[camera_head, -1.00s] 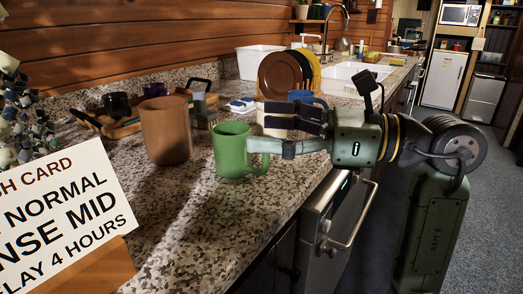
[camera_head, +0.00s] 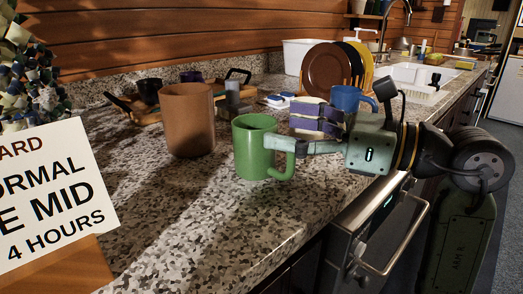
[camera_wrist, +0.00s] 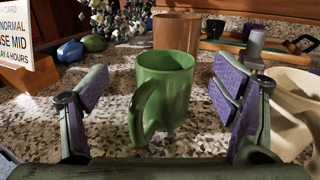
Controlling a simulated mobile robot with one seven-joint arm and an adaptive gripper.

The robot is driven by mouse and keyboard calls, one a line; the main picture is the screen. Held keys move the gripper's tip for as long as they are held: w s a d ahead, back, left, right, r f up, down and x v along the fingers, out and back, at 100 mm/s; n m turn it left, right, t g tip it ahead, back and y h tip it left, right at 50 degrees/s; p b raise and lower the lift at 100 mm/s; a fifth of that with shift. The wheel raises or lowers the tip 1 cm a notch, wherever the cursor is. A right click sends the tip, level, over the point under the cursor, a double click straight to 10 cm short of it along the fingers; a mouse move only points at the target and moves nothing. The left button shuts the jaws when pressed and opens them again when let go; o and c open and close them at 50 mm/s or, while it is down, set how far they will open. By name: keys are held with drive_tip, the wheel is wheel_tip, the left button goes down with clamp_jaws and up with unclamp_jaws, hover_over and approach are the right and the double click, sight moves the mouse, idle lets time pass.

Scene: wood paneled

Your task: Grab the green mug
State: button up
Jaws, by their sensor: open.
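The green mug (camera_head: 257,150) stands upright on the speckled counter, its opening up. In the wrist view the mug (camera_wrist: 165,92) sits between my two fingers, with a visible gap on each side and its handle towards me. My gripper (camera_head: 301,134) is open and empty, to the right of the mug in the head view, with the near fingertip overlapping the handle in the picture. In the wrist view the purple inner pads of my gripper (camera_wrist: 162,82) show on both sides. Whether the fingers reach past the mug's body is hard to tell.
A brown cylinder (camera_head: 188,122) stands just behind the mug. A blue mug (camera_head: 346,98) and brown plate (camera_head: 326,72) in a rack stand behind my gripper. A sign (camera_head: 50,195) stands at left. A cream vessel (camera_wrist: 292,105) is close to my right finger. Counter (camera_head: 190,225) in front is clear.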

sight(275, 126)
drive_tip(key=x, duration=0.5)
drive_tip(key=shift+w+d+f+p, duration=0.15)
drive_tip(key=shift+w+f+p, duration=0.15)
drive_tip(key=shift+p, duration=0.05)
drive_tip(key=shift+c, duration=0.4)
drive_tip(key=c, duration=1.4)
